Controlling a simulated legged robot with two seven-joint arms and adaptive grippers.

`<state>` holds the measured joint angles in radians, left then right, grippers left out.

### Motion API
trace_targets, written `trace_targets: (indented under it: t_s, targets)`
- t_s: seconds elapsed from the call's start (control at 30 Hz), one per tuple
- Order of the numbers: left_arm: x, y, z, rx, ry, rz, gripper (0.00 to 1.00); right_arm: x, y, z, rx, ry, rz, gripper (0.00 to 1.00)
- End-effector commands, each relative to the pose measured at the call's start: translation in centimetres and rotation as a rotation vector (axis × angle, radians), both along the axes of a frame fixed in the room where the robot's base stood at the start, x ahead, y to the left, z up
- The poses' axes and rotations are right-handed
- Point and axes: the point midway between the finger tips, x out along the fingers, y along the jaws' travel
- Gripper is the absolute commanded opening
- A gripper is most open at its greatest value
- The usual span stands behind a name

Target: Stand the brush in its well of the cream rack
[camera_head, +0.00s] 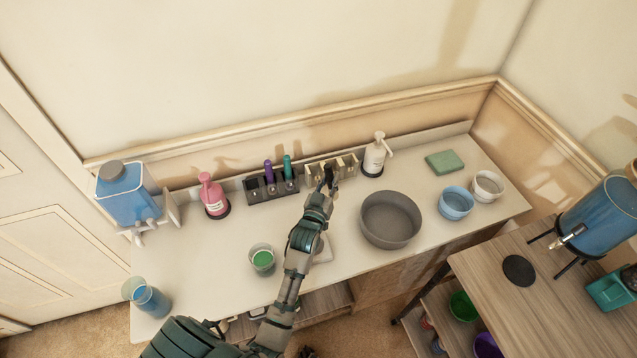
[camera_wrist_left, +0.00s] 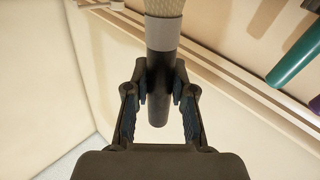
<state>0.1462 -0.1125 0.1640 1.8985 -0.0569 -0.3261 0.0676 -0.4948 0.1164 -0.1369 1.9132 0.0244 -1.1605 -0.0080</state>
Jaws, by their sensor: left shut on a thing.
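The cream rack (camera_head: 346,162) stands at the back of the white counter, between a dark rack and a white pump bottle. My left gripper (camera_head: 328,182) is at the front left of the cream rack and covers part of it. In the left wrist view the left gripper (camera_wrist_left: 159,98) is shut on the brush (camera_wrist_left: 162,35), which has a dark handle, a grey collar and beige bristles. The brush is too small to make out in the head view, and the wells are partly hidden. My right gripper is not in view.
The dark rack (camera_head: 258,192) holds purple and teal items just left of the cream rack. A pink bottle (camera_head: 213,196) and the white pump bottle (camera_head: 375,158) stand along the back. A grey basin (camera_head: 390,220) is to the right, a green-filled cup (camera_head: 262,259) at front left.

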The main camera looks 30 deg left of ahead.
Motion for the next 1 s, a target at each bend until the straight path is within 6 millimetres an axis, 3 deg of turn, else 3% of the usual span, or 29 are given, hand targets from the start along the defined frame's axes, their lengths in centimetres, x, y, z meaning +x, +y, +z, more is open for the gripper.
trace_targets:
  t_s: [0.03,0.13,0.3,0.37,0.6,0.77,1.0]
  targets:
    - [2.0,2.0,0.5,0.024,0.013,0.041,0.0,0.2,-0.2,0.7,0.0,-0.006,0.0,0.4]
    - [4.9,5.9,1.7,0.068,0.054,0.117,0.0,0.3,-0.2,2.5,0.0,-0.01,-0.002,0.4]
    - [7.2,10.4,3.0,0.105,0.1,0.194,0.0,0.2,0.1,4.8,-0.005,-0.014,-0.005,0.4]
    - [7.5,11.4,2.8,0.109,0.111,0.206,0.0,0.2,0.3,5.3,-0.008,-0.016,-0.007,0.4]
    - [7.7,12.2,-1.7,0.109,0.12,0.214,0.0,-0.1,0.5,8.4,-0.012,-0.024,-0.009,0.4]
    - [7.7,11.8,-3.1,0.115,0.118,0.215,0.0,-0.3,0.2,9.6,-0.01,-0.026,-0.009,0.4]
    - [7.7,11.5,-6.6,0.116,0.12,0.215,0.0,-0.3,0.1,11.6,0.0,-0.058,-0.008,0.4]
